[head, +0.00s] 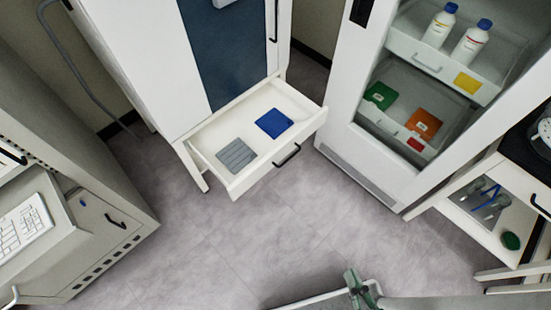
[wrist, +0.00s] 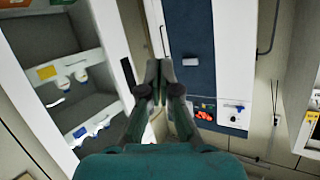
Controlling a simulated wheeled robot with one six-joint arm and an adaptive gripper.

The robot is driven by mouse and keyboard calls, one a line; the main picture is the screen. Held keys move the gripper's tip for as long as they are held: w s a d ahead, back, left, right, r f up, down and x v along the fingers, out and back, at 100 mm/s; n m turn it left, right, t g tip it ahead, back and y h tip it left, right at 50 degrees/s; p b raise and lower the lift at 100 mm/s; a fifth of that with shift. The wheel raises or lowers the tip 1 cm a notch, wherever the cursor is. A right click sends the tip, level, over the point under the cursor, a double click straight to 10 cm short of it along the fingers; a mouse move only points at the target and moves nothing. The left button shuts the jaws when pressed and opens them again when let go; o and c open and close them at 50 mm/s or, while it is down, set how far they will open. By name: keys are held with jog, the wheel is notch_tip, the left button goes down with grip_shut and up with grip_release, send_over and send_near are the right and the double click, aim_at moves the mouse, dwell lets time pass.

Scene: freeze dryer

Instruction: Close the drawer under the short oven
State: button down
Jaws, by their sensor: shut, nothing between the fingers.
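The drawer (head: 292,110) under the white oven cabinet with a dark blue front panel (head: 222,45) stands pulled out. It holds a grey item and a blue item and has a dark bar handle (head: 287,155) on its front. My gripper (head: 351,274) is at the bottom of the head view, apart from the drawer, with floor between them. In the wrist view, the fingers of my gripper (wrist: 159,72) are shut and empty. The oven's blue panel (wrist: 190,45) shows behind them there. I cannot make out the drawer in the wrist view.
An open-shelved white cabinet (head: 345,130) with bottles and coloured boxes stands right of the drawer. A grey unit with a keyboard (head: 22,225) is at the left. The floor (head: 220,245) before the drawer is clear.

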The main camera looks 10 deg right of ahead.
jog(key=w+f+m+g, duration=0.2)
jog(key=w+f+m, duration=0.55)
jog(key=f, duration=0.45)
jog(key=m+g+y, duration=0.5)
jog(key=m, duration=1.5)
send_near(267, 162)
jog(key=s+f+x, duration=0.1)
jog(key=x, duration=0.4)
jog(key=shift+w+a+r, duration=0.15)
jog(key=shift+w+a, duration=0.15)
jog(key=shift+w, duration=0.45)
